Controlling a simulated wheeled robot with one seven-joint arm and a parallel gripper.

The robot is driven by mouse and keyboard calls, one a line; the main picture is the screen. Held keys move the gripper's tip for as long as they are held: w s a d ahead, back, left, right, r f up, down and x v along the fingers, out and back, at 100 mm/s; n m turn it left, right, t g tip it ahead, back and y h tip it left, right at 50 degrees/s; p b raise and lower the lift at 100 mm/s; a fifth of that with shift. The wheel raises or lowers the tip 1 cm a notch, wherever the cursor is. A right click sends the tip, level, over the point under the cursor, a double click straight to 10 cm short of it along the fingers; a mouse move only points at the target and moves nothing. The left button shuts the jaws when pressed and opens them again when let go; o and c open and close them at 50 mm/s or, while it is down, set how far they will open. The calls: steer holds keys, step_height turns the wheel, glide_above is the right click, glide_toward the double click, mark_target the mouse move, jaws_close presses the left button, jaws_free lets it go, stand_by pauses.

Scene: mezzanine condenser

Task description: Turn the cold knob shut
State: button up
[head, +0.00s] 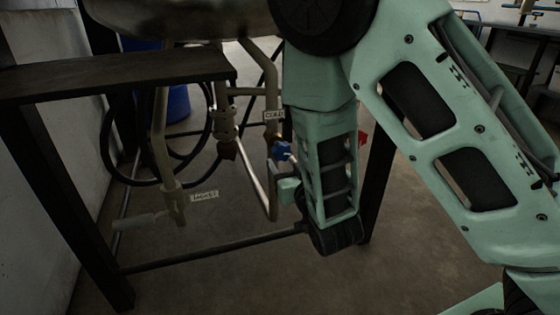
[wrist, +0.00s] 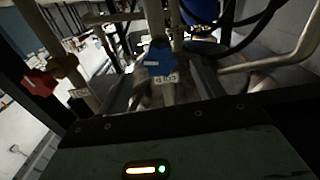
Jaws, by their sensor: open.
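The cold knob is blue; in the head view the blue knob (head: 282,151) sits on a pipe just below a small COLD label (head: 274,116). My gripper (wrist: 164,76) is open, with one dark finger on each side of the knob in that view. I cannot tell whether either finger touches it. In the head view my wrist is right beside the knob, and the fingers are mostly hidden.
A red knob (wrist: 38,82) is at the left of the wrist view; part of it (head: 362,137) shows behind my arm. Pale pipes (head: 271,190), a dark frame bar (head: 215,248) and a black hose (head: 106,140) crowd the space. A second label (head: 204,195) hangs lower left.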

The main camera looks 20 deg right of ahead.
mark_target(283, 153)
steer(key=w+b, duration=0.1)
steer(key=w, duration=0.6)
steer(key=shift+w+b, duration=0.25)
steer(key=shift+b, duration=0.05)
steer(key=c, duration=1)
